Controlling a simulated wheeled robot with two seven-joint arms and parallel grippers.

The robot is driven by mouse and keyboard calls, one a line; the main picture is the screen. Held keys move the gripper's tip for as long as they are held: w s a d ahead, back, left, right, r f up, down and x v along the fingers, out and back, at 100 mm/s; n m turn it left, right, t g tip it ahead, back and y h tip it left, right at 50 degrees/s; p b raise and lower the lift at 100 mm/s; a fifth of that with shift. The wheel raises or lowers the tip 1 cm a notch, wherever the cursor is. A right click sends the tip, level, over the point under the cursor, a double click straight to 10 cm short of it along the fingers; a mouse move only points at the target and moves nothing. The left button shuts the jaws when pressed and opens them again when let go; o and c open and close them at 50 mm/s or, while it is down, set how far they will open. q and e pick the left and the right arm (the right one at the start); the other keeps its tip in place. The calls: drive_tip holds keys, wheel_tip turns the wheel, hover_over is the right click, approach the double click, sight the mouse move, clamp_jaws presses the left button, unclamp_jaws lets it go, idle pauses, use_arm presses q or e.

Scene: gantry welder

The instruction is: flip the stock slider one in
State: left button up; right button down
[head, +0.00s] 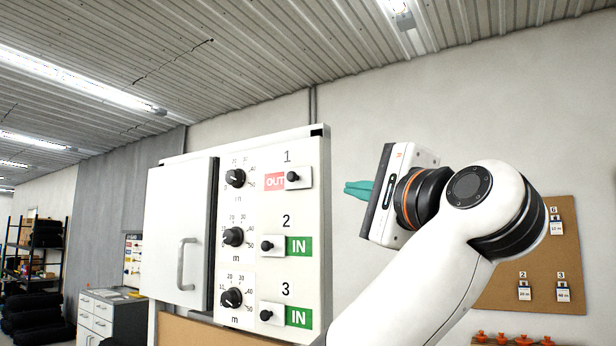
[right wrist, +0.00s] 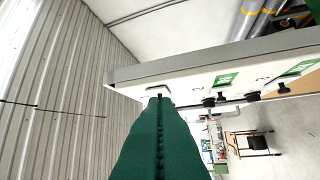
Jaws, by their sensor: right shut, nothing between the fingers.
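The stock slider one (head: 293,177) is a white plate with a black knob in the top row of a white panel (head: 320,215). It sits at the right of its slot, with the red OUT label (head: 275,181) showing to its left. My right gripper (head: 348,189), with teal fingers, is to the right of the slider in the head view. In the right wrist view its shut fingers (right wrist: 158,100) point at the panel's upper part, with the tips by a white plate. I cannot tell whether they touch it. My left gripper is not in view.
Sliders two (head: 273,245) and three (head: 272,314) sit left in their slots with green IN labels showing. Black dials (head: 235,178) are left of each slider. A door with a handle (head: 186,263) is at the panel's left. A corkboard (head: 545,290) hangs at right.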

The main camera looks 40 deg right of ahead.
drive_tip(key=p, duration=0.4)
approach(298, 180)
drive_tip(key=w+d, duration=0.3)
drive_tip(key=shift+d+r, duration=0.1)
drive_tip(key=shift+r, duration=0.05)
drive_tip(key=shift+w+a+r+p, duration=0.35)
drive_tip(key=shift+w+a+p, duration=0.1)
drive_tip(key=shift+w+a, duration=0.3)
drive_tip(key=shift+w+a+r, duration=0.1)
drive_tip(key=shift+w+a, duration=0.35)
drive_tip(key=shift+a, duration=0.05)
drive_tip(key=shift+d, duration=0.15)
